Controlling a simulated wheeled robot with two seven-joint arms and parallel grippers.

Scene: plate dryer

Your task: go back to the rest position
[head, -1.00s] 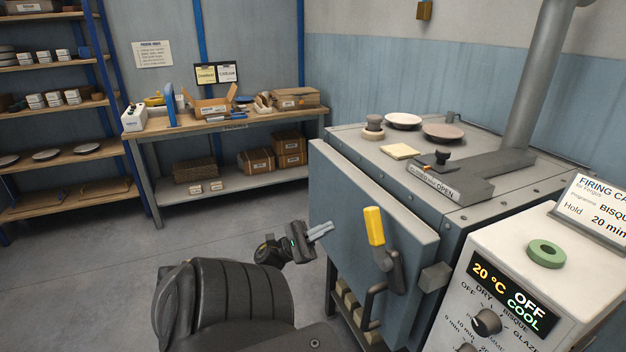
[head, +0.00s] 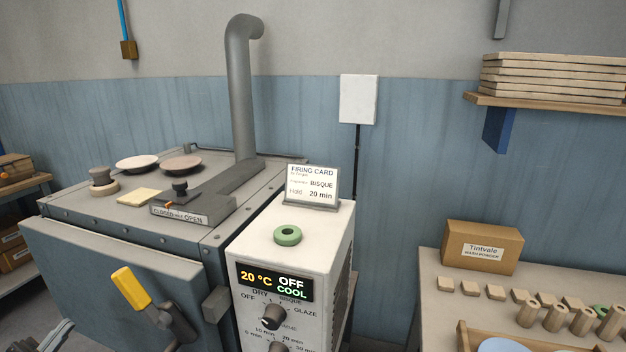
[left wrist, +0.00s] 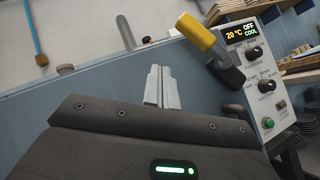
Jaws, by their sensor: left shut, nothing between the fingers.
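My left gripper (head: 52,338) is only partly in the head view, at the bottom left corner beside the kiln door (head: 110,262). In the left wrist view its two fingers (left wrist: 160,88) lie together, shut and empty. The yellow door handle (head: 131,288) is to the right of the gripper and apart from it; it also shows in the left wrist view (left wrist: 197,32). My right gripper is in neither view.
The control box (head: 290,232) reads 20 °C, OFF, COOL, and carries a green ring (head: 288,235) and a firing card (head: 312,185). A worktable (head: 432,258) stands at the right, under a wall shelf (head: 560,100).

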